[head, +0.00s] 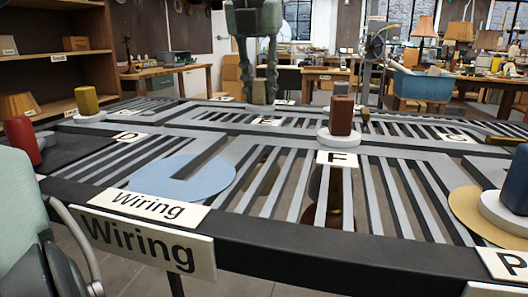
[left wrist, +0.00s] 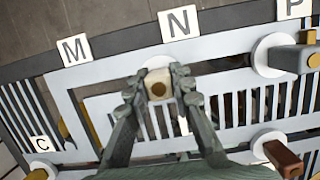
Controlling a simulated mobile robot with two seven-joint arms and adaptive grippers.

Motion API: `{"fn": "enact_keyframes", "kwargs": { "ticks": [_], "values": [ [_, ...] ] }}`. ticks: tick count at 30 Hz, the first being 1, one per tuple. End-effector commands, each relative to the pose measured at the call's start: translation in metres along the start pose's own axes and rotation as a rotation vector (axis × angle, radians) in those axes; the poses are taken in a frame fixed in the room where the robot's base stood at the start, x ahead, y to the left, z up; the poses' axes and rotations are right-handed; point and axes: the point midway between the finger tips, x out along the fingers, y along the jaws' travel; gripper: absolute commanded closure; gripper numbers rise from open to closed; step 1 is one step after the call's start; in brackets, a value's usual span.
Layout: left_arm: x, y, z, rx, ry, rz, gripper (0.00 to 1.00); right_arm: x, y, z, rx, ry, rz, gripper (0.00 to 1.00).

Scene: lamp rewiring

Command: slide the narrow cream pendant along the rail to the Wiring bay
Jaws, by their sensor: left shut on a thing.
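My left gripper (head: 258,95) is at the far side of the slotted rail table in the head view, fingers pointing down. In the left wrist view its fingers (left wrist: 158,90) are shut on a small cream block (left wrist: 156,78) with a round brown centre. A white disc lies just beyond the block. The block's lower part and the pendant's shade cannot be made out.
Other handles stand on white discs: a brown-red one (head: 341,115) near F, a dark blue one (head: 515,180) at right, and a yellow one (head: 87,100) at far left. A red handle (head: 22,142) stands at the left edge. The track beside the blue patch looks clear.

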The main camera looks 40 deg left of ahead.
Motion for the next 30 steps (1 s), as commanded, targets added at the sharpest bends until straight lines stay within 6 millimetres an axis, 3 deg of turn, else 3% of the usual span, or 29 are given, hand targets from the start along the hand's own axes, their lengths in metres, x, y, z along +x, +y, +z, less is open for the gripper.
{"fn": "enact_keyframes", "kwargs": {
  "ticks": [30],
  "values": [
    [0.003, 0.103, -0.001, -0.003, 0.007, 0.003, 1.0, 0.006, -0.001, 0.002, 0.0, 0.0, 0.0, 0.54]
  ]
}}
